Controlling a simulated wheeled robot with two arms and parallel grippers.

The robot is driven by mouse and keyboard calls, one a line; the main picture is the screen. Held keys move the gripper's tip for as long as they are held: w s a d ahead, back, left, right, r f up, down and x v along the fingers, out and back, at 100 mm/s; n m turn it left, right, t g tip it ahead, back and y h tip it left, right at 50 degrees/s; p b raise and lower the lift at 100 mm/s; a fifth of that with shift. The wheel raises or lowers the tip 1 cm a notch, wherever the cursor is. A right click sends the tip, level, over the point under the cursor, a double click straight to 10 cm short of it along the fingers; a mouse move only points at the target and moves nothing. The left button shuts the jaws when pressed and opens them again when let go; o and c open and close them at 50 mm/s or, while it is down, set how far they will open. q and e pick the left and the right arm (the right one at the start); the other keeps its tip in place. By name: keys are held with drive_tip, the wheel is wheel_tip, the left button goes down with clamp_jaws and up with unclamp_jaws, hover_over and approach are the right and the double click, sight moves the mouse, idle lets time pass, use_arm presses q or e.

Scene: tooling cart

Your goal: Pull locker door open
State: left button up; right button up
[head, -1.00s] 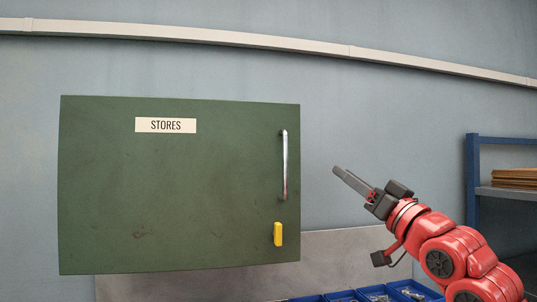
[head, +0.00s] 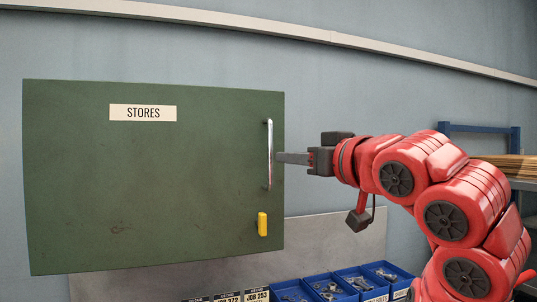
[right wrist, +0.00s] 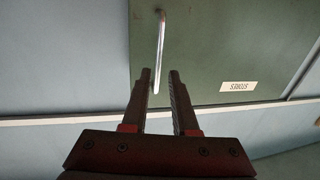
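The green locker door (head: 190,200), marked STORES, is shut, with a vertical metal handle (head: 270,150) near its right edge. My right gripper (head: 279,158) points left in the head view, its tips just right of the handle's middle. In the right wrist view the right gripper (right wrist: 160,76) is open, its two fingers apart. The handle (right wrist: 161,45) shows ahead, its lower end in the picture lying between the fingers; I cannot tell whether they touch it. My left gripper is not in view.
A yellow latch-like piece (head: 262,224) sits on the door below the handle. Blue bins (head: 328,286) with small metal parts stand below. A blue-framed shelf (head: 480,131) with brown boards (head: 500,167) is behind my right arm.

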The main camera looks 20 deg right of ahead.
sight(272, 154)
drive_tip(key=p+x, duration=0.1)
drive_tip(key=x, duration=0.1)
drive_tip(key=p+x, duration=0.2)
drive_tip(key=x, duration=0.1)
drive_tip(key=p+x, duration=0.2)
drive_tip(key=shift+w+r, duration=0.3)
drive_tip(key=shift+w, duration=0.05)
drive_tip(key=shift+w+a+f, duration=0.15)
drive_tip(key=shift+w, duration=0.35)
clamp_jaws()
idle(0.6)
